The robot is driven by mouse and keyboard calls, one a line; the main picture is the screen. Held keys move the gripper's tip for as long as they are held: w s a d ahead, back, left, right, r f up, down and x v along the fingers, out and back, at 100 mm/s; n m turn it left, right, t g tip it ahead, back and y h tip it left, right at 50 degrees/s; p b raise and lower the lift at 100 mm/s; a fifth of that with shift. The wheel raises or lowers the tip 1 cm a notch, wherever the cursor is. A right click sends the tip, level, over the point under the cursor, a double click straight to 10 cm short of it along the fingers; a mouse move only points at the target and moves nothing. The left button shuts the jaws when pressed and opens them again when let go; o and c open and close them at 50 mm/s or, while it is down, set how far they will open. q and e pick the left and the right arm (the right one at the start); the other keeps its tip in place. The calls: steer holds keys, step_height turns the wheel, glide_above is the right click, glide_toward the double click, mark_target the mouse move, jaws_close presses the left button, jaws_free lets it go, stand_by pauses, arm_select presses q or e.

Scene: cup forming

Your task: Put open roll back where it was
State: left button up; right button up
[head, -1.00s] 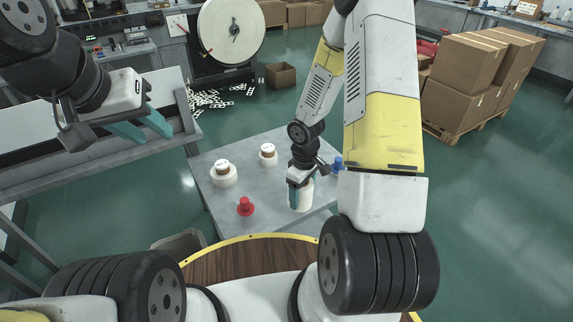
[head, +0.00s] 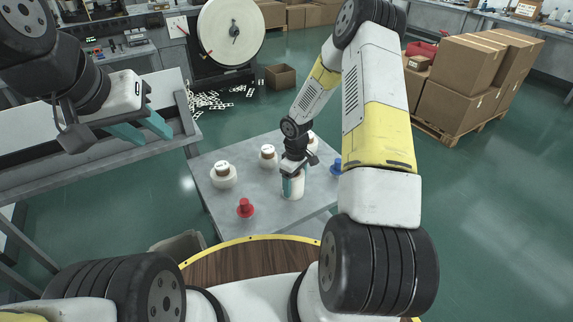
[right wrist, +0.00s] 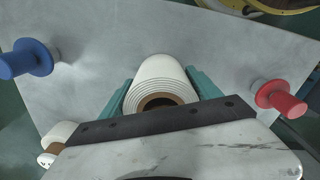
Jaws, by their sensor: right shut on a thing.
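A white roll with a brown core (right wrist: 158,72) is between the teal fingers of my right gripper (right wrist: 160,90), which is shut on it. In the head view this roll (head: 293,190) stands upright at the right-middle of the small grey table (head: 262,205), under my right gripper (head: 291,184). I cannot tell whether its bottom touches the table. Other white rolls stand at the table's left (head: 223,177) and back (head: 268,158). One more is partly hidden behind my right wrist (head: 311,138). My left gripper (head: 146,130) is open and empty, away from the table at the left.
A red spool-shaped piece (head: 245,208) stands at the table's front left. A blue one (head: 336,168) stands at the right, partly hidden by my right arm. The table's front middle is bare. A grey rack (head: 110,145) is at the left.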

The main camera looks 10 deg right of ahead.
steer(key=shift+f, duration=0.15)
steer(key=o, duration=1.7)
steer(key=shift+c, duration=0.2)
step_height(320, 180, up, 22)
steer(key=s+m+t, duration=0.1)
steer(key=s, duration=0.1)
steer(key=s+a+r+m+t+y, duration=0.2)
steer(key=s+r+m+t, duration=0.3)
steer(key=s+r, duration=1.5)
steer(key=shift+s+a+m, duration=0.3)
steer(key=shift+s+m, duration=0.6)
steer(key=shift+s, duration=0.05)
